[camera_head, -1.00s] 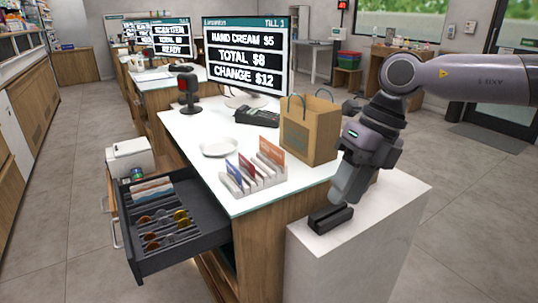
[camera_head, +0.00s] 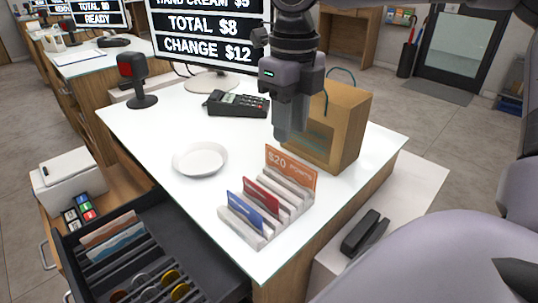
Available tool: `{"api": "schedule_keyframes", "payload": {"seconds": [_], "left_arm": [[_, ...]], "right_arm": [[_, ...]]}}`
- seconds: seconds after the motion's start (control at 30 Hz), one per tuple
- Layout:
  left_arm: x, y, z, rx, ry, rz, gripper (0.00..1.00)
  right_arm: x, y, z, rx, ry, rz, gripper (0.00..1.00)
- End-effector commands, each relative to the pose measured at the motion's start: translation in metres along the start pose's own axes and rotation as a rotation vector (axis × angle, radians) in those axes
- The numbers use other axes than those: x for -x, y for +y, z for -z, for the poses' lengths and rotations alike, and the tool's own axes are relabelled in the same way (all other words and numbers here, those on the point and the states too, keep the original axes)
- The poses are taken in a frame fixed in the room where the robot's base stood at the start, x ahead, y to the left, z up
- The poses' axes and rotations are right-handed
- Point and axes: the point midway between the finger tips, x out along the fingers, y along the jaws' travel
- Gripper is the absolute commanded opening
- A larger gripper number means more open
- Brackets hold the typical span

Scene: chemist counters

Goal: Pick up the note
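Paper slips that look like notes, one orange (camera_head: 108,228) and one blue (camera_head: 116,244), stand in the back slots of the open till drawer (camera_head: 200,255) at lower left. An orange card marked "$20" (camera_head: 291,167) stands in the back of the white card rack (camera_head: 247,238) on the counter; I cannot tell which is the task's note. My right gripper (camera_head: 290,135) points down above the counter, in front of the paper bag and behind the "$20" card, apart from the card. Its fingers are seen edge-on, so their opening is unclear. My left gripper is not in view.
The rack also holds red (camera_head: 262,194) and blue (camera_head: 245,208) cards. A paper bag (camera_head: 345,125), card terminal (camera_head: 238,104), white dish (camera_head: 200,159) and screen (camera_head: 205,45) stand on the counter (camera_head: 150,135). Coins (camera_head: 160,284) lie in the drawer. A black holder (camera_head: 360,232) is on the white side ledge.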

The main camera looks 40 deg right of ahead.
Motion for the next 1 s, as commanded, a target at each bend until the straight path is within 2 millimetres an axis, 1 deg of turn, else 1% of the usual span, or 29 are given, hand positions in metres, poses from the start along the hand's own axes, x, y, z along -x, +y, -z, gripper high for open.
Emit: {"api": "schedule_keyframes", "payload": {"seconds": [0.27, 0.5, 0.6, 0.7, 0.9, 0.97, 1.0], "left_arm": [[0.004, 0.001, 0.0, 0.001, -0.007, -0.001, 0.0], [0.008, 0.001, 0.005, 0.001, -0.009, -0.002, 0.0], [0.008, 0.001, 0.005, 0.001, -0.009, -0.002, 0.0], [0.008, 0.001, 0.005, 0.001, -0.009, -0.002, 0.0], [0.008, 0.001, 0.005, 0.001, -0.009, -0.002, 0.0], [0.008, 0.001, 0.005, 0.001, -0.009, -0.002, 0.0], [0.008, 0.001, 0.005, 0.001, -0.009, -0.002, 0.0]], "right_arm": [[-0.025, 0.001, 0.002, 0.002, 0.005, -0.003, 0.32], [-0.059, 0.003, 0.006, 0.0, 0.005, -0.003, 0.32], [-0.068, 0.003, 0.005, -0.002, 0.002, -0.002, 0.32], [-0.071, 0.002, 0.005, -0.002, 0.0, -0.001, 0.32], [-0.071, 0.002, 0.005, -0.002, -0.001, -0.001, 0.32], [-0.071, 0.002, 0.005, -0.002, -0.001, -0.001, 0.12], [-0.071, 0.002, 0.005, -0.002, -0.001, -0.001, 0.0]]}}
